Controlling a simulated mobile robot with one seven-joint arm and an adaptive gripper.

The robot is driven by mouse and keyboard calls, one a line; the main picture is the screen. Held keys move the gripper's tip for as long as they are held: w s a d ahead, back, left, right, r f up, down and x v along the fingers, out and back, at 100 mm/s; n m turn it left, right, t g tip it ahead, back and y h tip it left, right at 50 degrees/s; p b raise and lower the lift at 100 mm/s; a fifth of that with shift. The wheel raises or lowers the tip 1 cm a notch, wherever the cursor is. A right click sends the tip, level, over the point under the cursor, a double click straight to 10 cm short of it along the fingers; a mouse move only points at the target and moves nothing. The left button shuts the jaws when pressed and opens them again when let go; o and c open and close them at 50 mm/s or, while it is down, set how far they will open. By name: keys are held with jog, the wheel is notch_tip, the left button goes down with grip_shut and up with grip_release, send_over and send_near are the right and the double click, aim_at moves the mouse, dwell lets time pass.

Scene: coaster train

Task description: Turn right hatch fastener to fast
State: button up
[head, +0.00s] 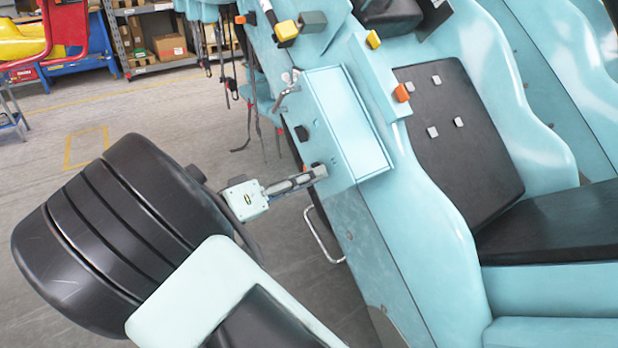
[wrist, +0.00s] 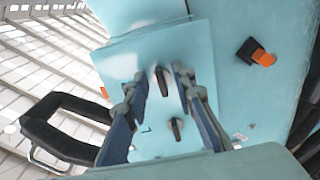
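The teal hatch box (head: 345,120) is on the side of the coaster car. In the wrist view its teal panel (wrist: 150,40) carries two dark fasteners. The upper fastener (wrist: 163,80) appears between my fingertips, and the lower fastener (wrist: 176,128) appears between the fingers further down. Both look elongated and roughly upright in the picture, slightly tilted. My gripper (head: 320,172) is at the lower left side of the box; in the wrist view its fingers (wrist: 160,82) are apart. Contact with a fastener cannot be told. In the head view a dark knob (head: 301,133) shows on the box's side.
A black seat (head: 460,140) is right of the box. An orange-topped button (wrist: 258,54) sits right of the fasteners in the wrist view. A metal handle (head: 322,240) is below the box. Straps (head: 250,110) hang behind it. Open floor (head: 130,110) lies to the left.

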jog(key=v, duration=1.2)
jog(key=shift+r, duration=0.1)
